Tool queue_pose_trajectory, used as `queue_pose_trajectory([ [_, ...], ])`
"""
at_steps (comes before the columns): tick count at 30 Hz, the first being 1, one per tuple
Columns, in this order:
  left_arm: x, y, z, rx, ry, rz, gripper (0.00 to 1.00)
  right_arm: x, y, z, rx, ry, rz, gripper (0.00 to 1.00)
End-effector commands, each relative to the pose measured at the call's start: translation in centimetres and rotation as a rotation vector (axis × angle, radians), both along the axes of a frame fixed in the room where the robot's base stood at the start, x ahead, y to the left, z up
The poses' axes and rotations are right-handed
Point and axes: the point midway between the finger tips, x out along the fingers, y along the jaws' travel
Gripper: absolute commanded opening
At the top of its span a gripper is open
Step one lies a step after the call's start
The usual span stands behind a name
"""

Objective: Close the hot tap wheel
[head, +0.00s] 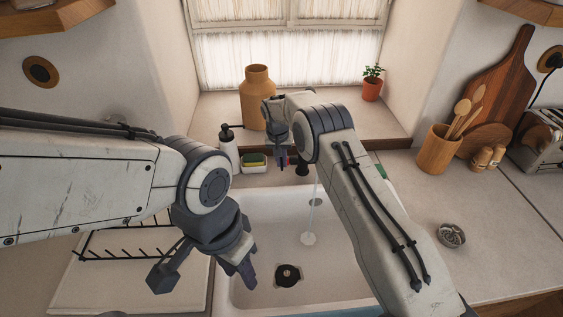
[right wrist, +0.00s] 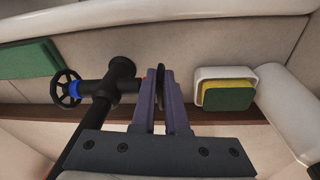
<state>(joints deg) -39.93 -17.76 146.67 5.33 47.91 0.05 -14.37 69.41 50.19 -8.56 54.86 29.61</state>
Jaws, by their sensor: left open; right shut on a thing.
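The black tap stands at the back of the white sink (head: 235,285); its body (right wrist: 122,80) shows in the right wrist view. A thin stream of water (head: 315,205) falls into the basin. The hot tap wheel (right wrist: 161,82), seen edge-on beside a red ring, is between the fingers of my right gripper (right wrist: 163,100), which is shut on it. In the head view my right gripper (head: 283,160) is at the tap, partly hidden by my arm. The other wheel (right wrist: 67,88), with a blue ring, is free. My left gripper (head: 245,275) is open and empty over the sink's left side.
A soap bottle (head: 229,150) and a sponge holder (head: 254,163) stand close left of my right gripper. A tan vase (head: 257,98) and a potted plant (head: 372,85) are on the sill. A drying rack (head: 115,250) lies left. The right counter has free room.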

Motion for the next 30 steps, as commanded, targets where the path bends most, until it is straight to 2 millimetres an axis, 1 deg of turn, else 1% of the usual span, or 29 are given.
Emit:
queue_pose_trajectory([
  [1,0.0,0.0,-0.6,0.000,0.000,0.000,0.41,0.5,-0.2,-0.3,0.001,0.005,-0.003,0.00],
  [3,0.0,0.0,-1.0,0.000,0.000,0.001,0.41,0.6,-0.2,-0.2,0.001,0.026,-0.002,0.00],
  [10,0.0,0.0,-2.2,0.000,0.000,0.001,0.41,0.7,-0.2,0.0,0.002,0.085,-0.001,0.00],
  [25,0.0,0.0,-2.4,0.000,0.000,0.001,0.41,0.5,-0.1,0.4,0.005,0.114,0.002,0.00],
  [26,0.0,0.0,-2.4,0.000,0.000,0.001,0.41,0.5,-0.1,0.4,0.005,0.114,0.002,0.23],
  [27,0.0,0.0,-2.4,0.000,0.000,0.001,0.41,0.4,-0.1,0.5,0.005,0.114,0.002,0.38],
  [28,0.0,0.0,-2.4,0.000,0.000,0.001,0.41,0.4,-0.1,0.5,0.005,0.114,0.002,0.40],
  [30,0.0,0.0,-2.4,0.000,0.000,0.001,0.41,0.4,-0.1,0.4,0.005,0.115,0.003,0.40],
])
